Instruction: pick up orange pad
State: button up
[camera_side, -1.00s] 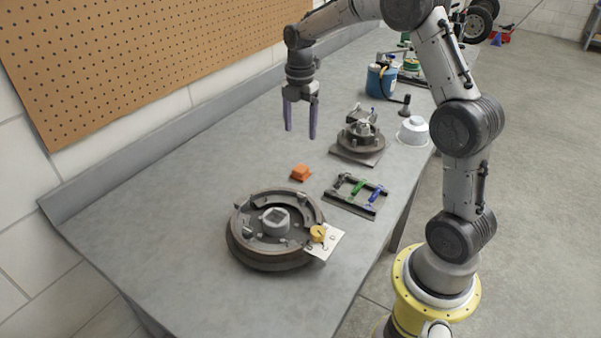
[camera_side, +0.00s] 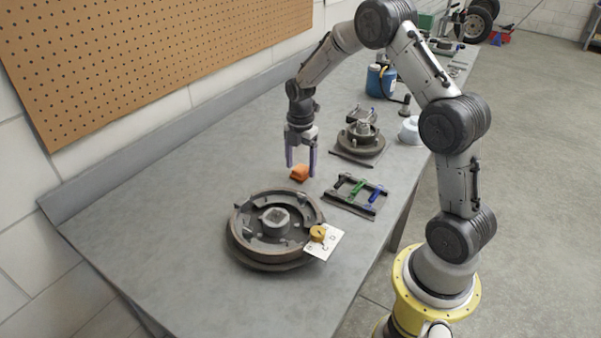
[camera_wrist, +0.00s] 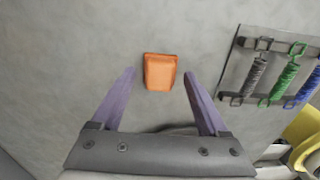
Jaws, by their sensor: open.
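The orange pad (camera_side: 299,173) is a small block lying on the grey workbench, behind the round brake drum assembly. In the wrist view the orange pad (camera_wrist: 160,72) lies just beyond and between the tips of my two purple fingers, with bare bench around it. My gripper (camera_side: 301,170) points down at the pad, fingers spread and empty. In the wrist view my gripper (camera_wrist: 159,76) shows clear gaps on both sides of the pad. Whether the fingertips are level with the pad or above it is hard to tell.
The brake drum (camera_side: 272,228) stands in front, with a yellow part on a white card (camera_side: 322,241) at its edge. A dark frame with coloured springs (camera_side: 355,193) lies to the right. A hub on a plate (camera_side: 359,138) stands behind. The bench (camera_side: 150,210) is clear on the left.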

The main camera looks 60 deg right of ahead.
grip_shut()
dwell(0.4)
jog(key=shift+r, duration=0.8)
jog(key=s+a+r, duration=0.5)
jog(key=s+r, duration=0.6)
jog(key=s, duration=0.2)
jog(key=shift+r, duration=0.25)
